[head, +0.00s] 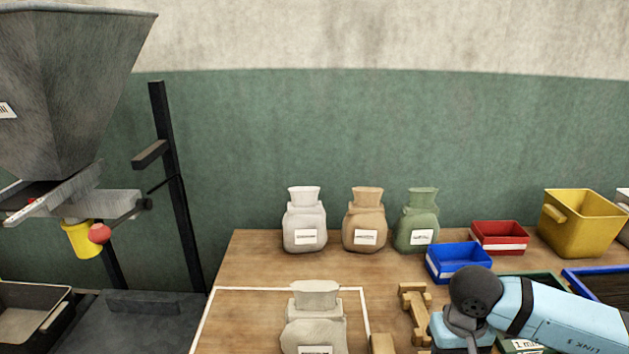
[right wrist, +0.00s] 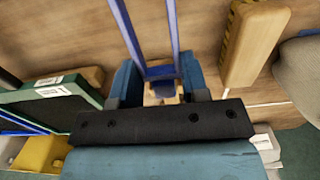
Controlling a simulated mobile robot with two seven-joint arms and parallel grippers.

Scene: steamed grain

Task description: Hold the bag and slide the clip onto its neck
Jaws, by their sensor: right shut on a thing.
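A pale cream bag (head: 316,333) with a narrowed neck stands at the front of the table, inside a white outline; its lower part is cut off by the picture edge. A blue clip (right wrist: 148,35) with two long parallel arms shows in the right wrist view. My right gripper (right wrist: 163,88) is shut on the closed end of the clip, its arms pointing away from the gripper. In the head view my right arm is right of the bag and its fingers are out of sight. A pale grey rounded thing (right wrist: 303,75), perhaps the bag, is at the right wrist view's edge. My left gripper is not in view.
White (head: 304,222), tan (head: 365,222) and green (head: 417,222) bags stand behind. A wooden holder (head: 414,308) is between bag and arm. Blue (head: 459,262), red (head: 499,238) and yellow (head: 582,225) bins are at right. A hopper (head: 75,80) is at left.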

